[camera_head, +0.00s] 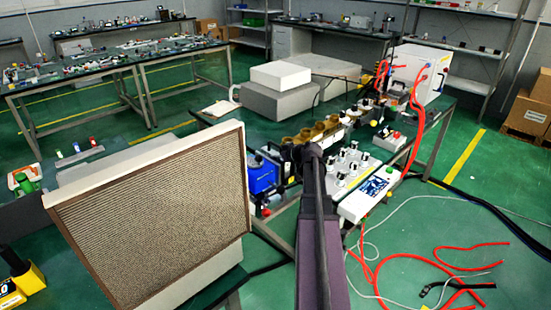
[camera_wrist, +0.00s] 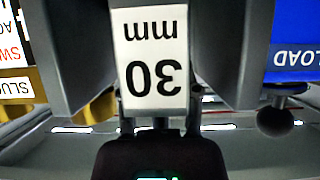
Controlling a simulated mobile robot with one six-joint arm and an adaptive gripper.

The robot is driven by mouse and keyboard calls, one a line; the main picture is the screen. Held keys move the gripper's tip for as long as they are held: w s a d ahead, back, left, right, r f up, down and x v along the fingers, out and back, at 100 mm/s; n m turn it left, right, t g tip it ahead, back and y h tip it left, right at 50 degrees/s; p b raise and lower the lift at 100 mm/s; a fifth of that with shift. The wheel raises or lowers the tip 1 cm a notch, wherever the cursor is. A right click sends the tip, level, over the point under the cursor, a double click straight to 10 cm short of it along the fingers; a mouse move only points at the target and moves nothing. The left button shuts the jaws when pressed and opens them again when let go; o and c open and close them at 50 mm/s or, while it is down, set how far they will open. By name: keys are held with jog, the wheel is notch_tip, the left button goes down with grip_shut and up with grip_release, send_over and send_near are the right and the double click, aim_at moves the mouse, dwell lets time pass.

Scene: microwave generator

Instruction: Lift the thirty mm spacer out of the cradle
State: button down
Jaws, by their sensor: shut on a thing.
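The thirty mm spacer (camera_wrist: 150,58) shows in the wrist view as a pale block, its "30 mm" label upside down. My gripper (camera_wrist: 152,40) is shut on it, with one grey finger at each side. I cannot make out the cradle, nor tell whether the spacer still touches it. In the head view my dark arm reaches to the near bench, and my gripper (camera_head: 300,158) is small there, among the equipment. The spacer cannot be told apart in that view.
A blue unit (camera_wrist: 295,40) marked "LOAD" is close on the right in the wrist view; yellow parts (camera_wrist: 20,88) with labels are on the left. In the head view, brass-coloured pieces (camera_head: 320,130), white-and-black knobs (camera_head: 352,157) and a large mesh panel (camera_head: 160,215) surround my arm.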

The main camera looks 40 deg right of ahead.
jog(key=shift+r+p, duration=1.65)
jog(key=shift+r, duration=0.2)
jog(key=s+d+r+p, duration=0.1)
jog(key=s, duration=1.5)
jog(key=shift+d, duration=0.35)
jog(key=shift+r, duration=0.1)
jog(key=shift+r, duration=0.1)
